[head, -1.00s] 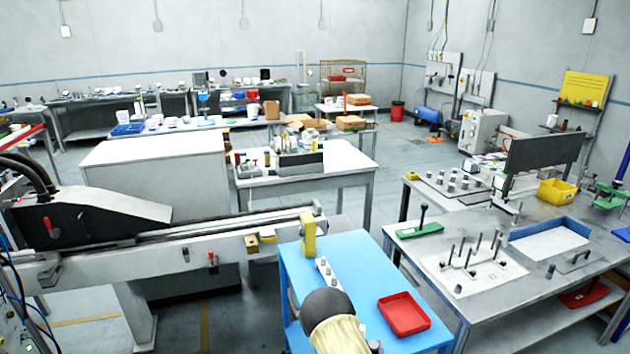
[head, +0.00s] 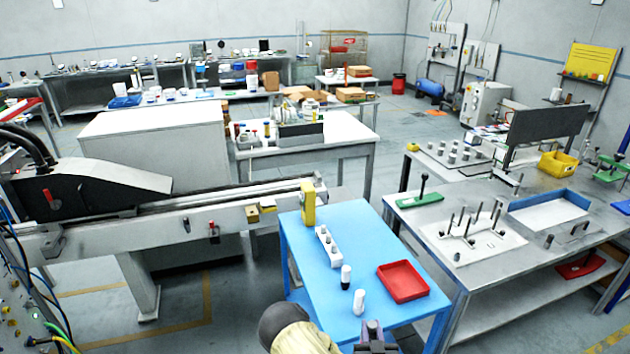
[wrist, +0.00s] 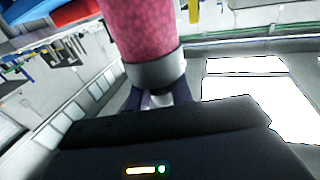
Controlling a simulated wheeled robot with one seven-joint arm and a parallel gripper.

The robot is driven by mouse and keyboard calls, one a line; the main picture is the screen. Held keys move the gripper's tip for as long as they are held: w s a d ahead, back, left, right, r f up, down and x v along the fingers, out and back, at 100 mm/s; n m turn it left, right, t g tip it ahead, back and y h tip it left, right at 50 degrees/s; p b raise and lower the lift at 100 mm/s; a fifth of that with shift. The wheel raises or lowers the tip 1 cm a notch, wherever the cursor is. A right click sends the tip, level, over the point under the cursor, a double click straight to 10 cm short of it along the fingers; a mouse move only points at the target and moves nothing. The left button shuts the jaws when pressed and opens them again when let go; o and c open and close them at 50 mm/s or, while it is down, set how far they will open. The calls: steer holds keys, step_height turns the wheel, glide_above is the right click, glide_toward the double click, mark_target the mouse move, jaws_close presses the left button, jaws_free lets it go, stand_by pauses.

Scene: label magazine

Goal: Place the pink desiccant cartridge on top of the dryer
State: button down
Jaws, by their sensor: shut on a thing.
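The pink desiccant cartridge (wrist: 145,30) fills the top middle of the wrist view, with a pale grey collar (wrist: 157,70) at its near end. My gripper (wrist: 158,98) is shut on it at the collar end. In the head view only a dark part of my gripper (head: 372,335) shows at the bottom edge, in front of the blue table. The cartridge cannot be made out there. I cannot tell which thing in view is the dryer.
The blue table (head: 345,238) carries a red tray (head: 403,283), a white block with knobs (head: 328,246), two white bottles (head: 358,302) and a yellow upright piece (head: 308,203). A grey workbench (head: 480,280) stands right; a long conveyor (head: 150,228) runs left.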

step_height(320, 180, down, 11)
steer(key=b, duration=1)
steer(key=shift+r, duration=0.1)
steer(key=s+f, duration=0.4)
steer(key=f, duration=0.1)
steer(key=shift+s+f, duration=0.15)
steer(key=shift+f, duration=0.1)
